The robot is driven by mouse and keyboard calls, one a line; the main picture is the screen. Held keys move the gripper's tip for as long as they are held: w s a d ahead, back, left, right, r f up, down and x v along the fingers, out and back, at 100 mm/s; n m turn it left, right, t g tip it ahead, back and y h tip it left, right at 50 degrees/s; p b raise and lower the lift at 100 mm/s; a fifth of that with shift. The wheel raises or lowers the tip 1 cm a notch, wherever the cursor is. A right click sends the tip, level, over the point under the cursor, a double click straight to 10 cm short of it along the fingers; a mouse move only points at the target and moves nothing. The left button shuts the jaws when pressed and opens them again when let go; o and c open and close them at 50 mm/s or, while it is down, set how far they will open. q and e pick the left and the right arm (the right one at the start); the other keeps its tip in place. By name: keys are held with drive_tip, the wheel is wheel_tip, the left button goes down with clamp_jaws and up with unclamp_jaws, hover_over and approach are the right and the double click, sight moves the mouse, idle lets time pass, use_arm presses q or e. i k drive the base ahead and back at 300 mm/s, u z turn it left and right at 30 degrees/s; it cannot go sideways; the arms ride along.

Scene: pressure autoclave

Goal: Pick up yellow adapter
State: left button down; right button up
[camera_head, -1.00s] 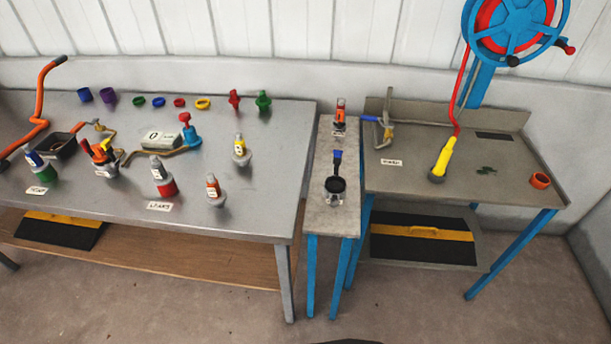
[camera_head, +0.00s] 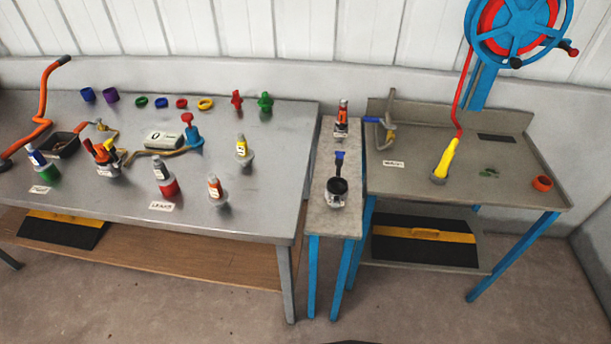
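Neither of my grippers shows in the head view.
Several bottles, a white scale (camera_head: 164,139) and a black tray (camera_head: 63,146) stand on the large table. A narrow bench (camera_head: 332,220) and a second table (camera_head: 490,190), with a yellow nozzle (camera_head: 445,160) under a blue reel (camera_head: 517,37), stand to the right.

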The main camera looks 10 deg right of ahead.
sight(243, 155)
drive_tip(key=z, duration=2.05)
drive_tip(key=i, duration=1.8)
drive_tip(key=u, duration=2.45)
